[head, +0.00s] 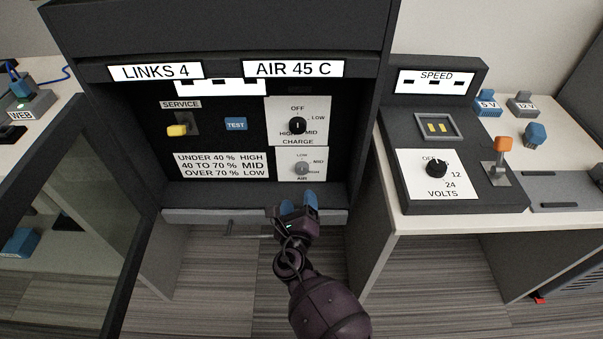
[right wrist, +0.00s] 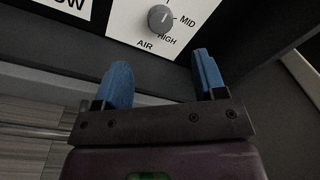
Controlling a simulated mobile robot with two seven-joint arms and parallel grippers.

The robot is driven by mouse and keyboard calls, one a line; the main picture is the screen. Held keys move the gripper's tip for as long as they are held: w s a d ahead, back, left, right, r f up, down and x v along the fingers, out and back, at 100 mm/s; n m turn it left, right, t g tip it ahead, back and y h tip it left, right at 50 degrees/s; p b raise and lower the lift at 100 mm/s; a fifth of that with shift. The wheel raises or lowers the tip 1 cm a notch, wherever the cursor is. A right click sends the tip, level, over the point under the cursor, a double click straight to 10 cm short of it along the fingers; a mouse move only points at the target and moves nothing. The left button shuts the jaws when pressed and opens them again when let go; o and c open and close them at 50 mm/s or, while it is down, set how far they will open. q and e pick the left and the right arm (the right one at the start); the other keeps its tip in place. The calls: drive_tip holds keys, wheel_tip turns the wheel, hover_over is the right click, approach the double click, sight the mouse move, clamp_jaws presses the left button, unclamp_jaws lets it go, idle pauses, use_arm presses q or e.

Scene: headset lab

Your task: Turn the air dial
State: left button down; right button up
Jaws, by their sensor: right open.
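The air dial (head: 302,168) is a small grey knob on a white plate low on the dark cabinet panel, with LOW, MID and HIGH around it and AIR below. It also shows at the top of the right wrist view (right wrist: 161,18), its light pointer line close to upright. My right gripper (head: 298,198) has blue fingertips and is just below the dial plate, apart from the knob. In the right wrist view my right gripper (right wrist: 164,82) is open and empty, with the dial beyond the gap between its fingers. My left gripper is not in view.
Above is the black charge dial (head: 297,125). A sign (head: 293,69) reads AIR 45 C. A rule card (head: 221,165) lists percentages with HIGH, MID and LOW. The cabinet's grey front ledge (head: 190,216) runs below the panel. An open glass door (head: 75,215) stands at left.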

sight(302, 172)
drive_tip(key=w, duration=0.2)
drive_tip(key=w+b, duration=0.1)
drive_tip(key=w, duration=0.2)
drive_tip(key=w+b, duration=0.1)
drive_tip(key=w, duration=0.2)
drive_tip(key=shift+d+f, duration=0.3)
drive_tip(key=shift+w+r+b, duration=0.25)
drive_tip(key=shift+w+b, duration=0.25)
drive_tip(key=shift+w, duration=0.55)
drive_tip(key=c, duration=0.9)
